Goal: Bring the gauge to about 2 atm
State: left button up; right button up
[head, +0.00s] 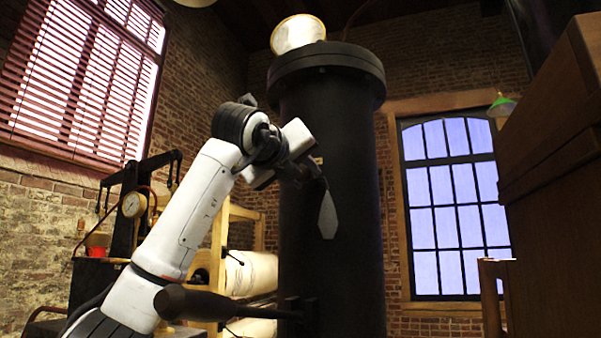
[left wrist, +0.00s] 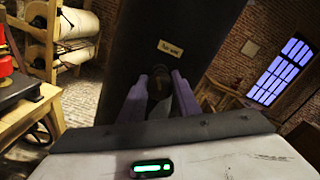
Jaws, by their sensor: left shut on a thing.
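A tall black cylinder (head: 330,130) stands in the middle of the head view. A round, brass-rimmed, pale-faced fitting (head: 298,33), seemingly the gauge, sits on its top; no needle or figures can be read. My left gripper (head: 318,184) is at the cylinder's side. In the left wrist view its two fingers are shut on a small dark knob or handle (left wrist: 160,78) just below a small pale label (left wrist: 170,48) on the cylinder. The label is too small to read surely. The fingers hide part of the handle. My right gripper is not in view.
A dark lever (head: 225,304) reaches left from the cylinder, below my left arm. A smaller dial (head: 134,204) is on a black stand at left. A wooden rack with pale rolls (head: 250,272) stands behind. A wooden cabinet (head: 560,130) is close at right.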

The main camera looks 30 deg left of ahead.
pick_arm(q)
jog(key=shift+r+m+p, duration=0.2)
jog(key=shift+m+p, duration=0.35)
jog(key=shift+m, duration=0.05)
jog(key=m+p, duration=0.2)
jog(key=m, duration=0.1)
jog(key=shift+a+m, duration=0.1)
jog(key=shift+m, duration=0.2)
jog(key=shift+m+p, duration=0.3)
jog(key=shift+m, duration=0.3)
jog(key=shift+f+m, duration=0.2)
jog(key=shift+m, duration=0.3)
jog(key=o, duration=1.2)
jog(key=shift+s, duration=0.1)
